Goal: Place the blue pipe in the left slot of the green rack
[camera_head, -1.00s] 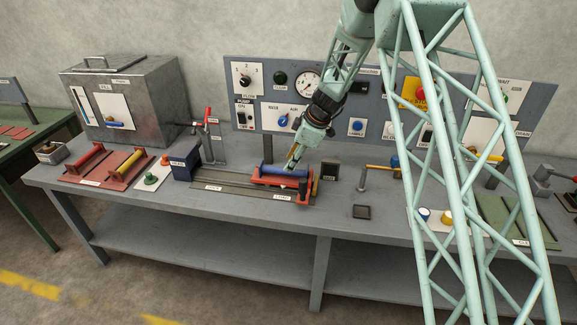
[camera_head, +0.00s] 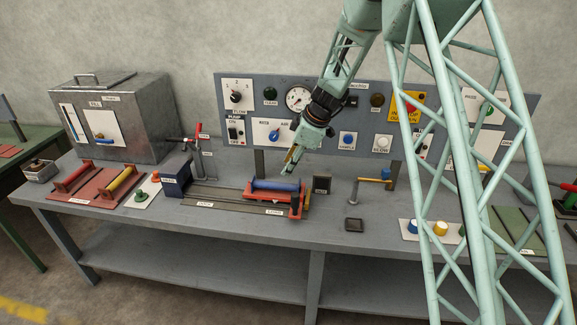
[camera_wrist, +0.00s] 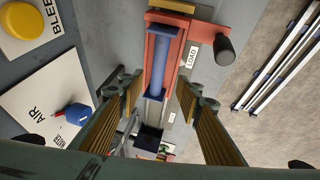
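The blue pipe (camera_head: 275,185) lies across a red carriage (camera_head: 297,206) on a grey slide in the middle of the bench. In the wrist view the pipe (camera_wrist: 160,64) has darker blue ends and lies in the red frame ahead of my fingers. My gripper (camera_head: 290,162) is just above and behind the pipe's right part in the head view. In the wrist view its yellow-padded fingers (camera_wrist: 157,88) are spread and empty. A green plate with dark lines (camera_head: 518,232), apparently the green rack, lies at the bench's right; my structure partly hides it.
A red rack (camera_head: 95,185) with a red and a yellow pipe is at the left. A dark blue block (camera_head: 176,180) stands at the slide's left end. A yellow-handled post (camera_head: 370,182) and blue and yellow buttons (camera_head: 440,228) lie between carriage and green plate. A control panel (camera_head: 345,105) stands behind.

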